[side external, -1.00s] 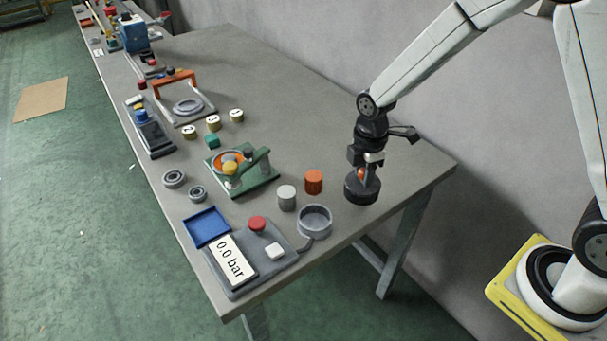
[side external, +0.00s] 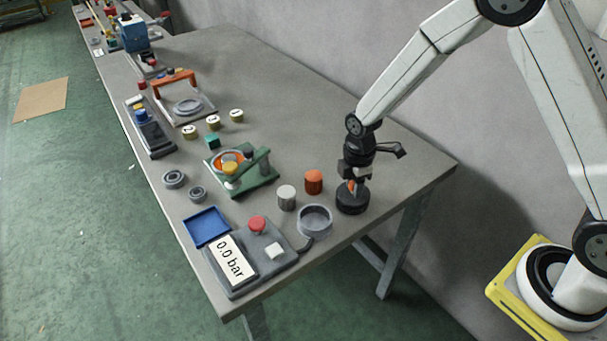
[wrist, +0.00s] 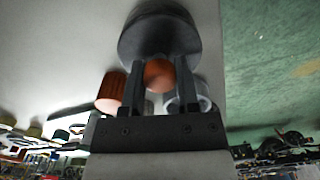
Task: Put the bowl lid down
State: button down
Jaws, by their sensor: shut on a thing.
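The bowl lid (side external: 352,201) is a dark, round, thick disc with an orange knob (side external: 351,187). My gripper (side external: 353,181) is shut on the knob from above. In the wrist view the two black fingers of my gripper (wrist: 159,66) close on either side of the orange knob (wrist: 159,75), with the dark lid (wrist: 158,32) beyond it. The lid looks level, at or just above the table near its right edge; I cannot tell if it touches. A grey, open, round bowl (side external: 314,234) stands just left of the lid, apart from it.
A green fixture (side external: 263,186) stands farther back. The table behind the lid is clear.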

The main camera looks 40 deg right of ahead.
jog(key=shift+f, duration=0.2)
jog(key=shift+c, duration=1.8)
grip_release()
notch_tip(320, 180, up, 12)
jog(key=shift+r, duration=0.1)
jog(key=s+d+m+t, duration=0.2)
jog(key=s+d+m, duration=0.1)
jog(key=s+m, duration=1.1)
jog(key=shift+f+m+t, duration=0.2)
jog(key=shift+m+t, duration=0.1)
jog(key=shift+m, duration=0.2)
